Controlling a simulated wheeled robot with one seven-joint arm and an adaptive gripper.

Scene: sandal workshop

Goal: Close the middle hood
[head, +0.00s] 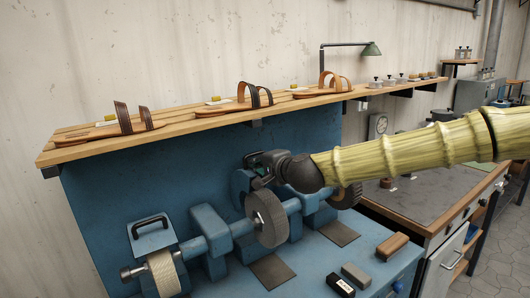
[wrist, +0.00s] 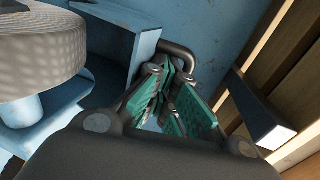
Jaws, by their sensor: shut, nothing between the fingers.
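The middle hood (head: 240,184) is a blue cover that stands raised behind the grey middle wheel (head: 268,218), leaving the wheel's front and top bare. In the wrist view the blue hood (wrist: 128,42) is beside the large grey wheel (wrist: 40,48), with a dark curved handle (wrist: 184,58) on it. My gripper (head: 257,170) is at the hood's upper right, partly covering it. In the wrist view my gripper (wrist: 176,82) has its green-padded fingers together and empty, right by the handle. Whether they touch it is unclear.
A wooden shelf (head: 195,120) with several sandals runs above the machine's blue back panel (head: 120,190). Left is another hood (head: 150,232) with a black handle, above a pale wheel (head: 163,273). A right wheel (head: 348,196) is partly behind my arm. Blocks (head: 392,246) lie at front right.

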